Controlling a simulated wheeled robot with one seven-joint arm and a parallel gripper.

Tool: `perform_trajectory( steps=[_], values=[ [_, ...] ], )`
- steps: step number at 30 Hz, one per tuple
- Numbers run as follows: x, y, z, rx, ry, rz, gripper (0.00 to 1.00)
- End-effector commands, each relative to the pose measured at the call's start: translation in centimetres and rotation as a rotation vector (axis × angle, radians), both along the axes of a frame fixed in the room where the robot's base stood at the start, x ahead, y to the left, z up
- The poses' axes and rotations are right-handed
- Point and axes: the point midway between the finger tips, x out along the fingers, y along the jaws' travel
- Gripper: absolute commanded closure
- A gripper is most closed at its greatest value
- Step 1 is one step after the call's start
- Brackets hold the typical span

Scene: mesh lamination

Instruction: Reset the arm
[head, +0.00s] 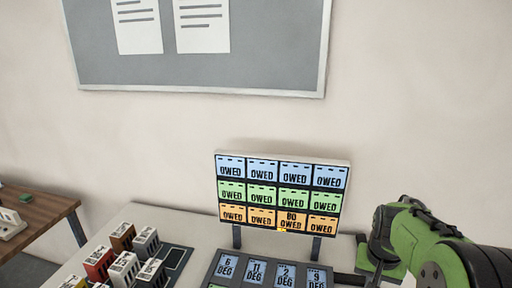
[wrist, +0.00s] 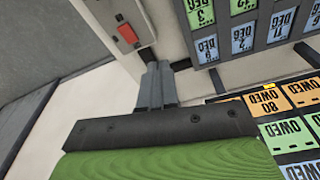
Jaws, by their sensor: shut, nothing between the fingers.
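My green arm (head: 415,240) reaches in from the right edge of the head view, beside the display board. In the wrist view my gripper (wrist: 153,80) shows as grey fingers held together in front of a dark plate and green housing. It is shut and empty. In the head view the fingers are hard to make out at the bottom edge.
A board of blue, green and orange "OWED" cards (head: 282,188) stands on the white table. A panel of "DEG" cards (head: 268,270) lies before it. Several small labelled boxes (head: 123,268) stand left. A red button (wrist: 127,34) shows near the fingers in the wrist view.

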Motion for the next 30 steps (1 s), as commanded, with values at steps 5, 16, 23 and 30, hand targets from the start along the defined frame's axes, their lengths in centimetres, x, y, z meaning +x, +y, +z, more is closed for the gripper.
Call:
perform_trajectory(
  steps=[5,16,23,30],
  values=[
    [-5.6,7.2,6.2,-0.052,-0.111,0.189,1.0],
    [-17.6,14.7,8.1,-0.066,-0.303,0.493,1.0],
    [-18.3,15.0,7.9,-0.065,-0.314,0.513,1.0],
    [-18.3,15.0,7.9,-0.065,-0.314,0.513,1.0]
  ],
)
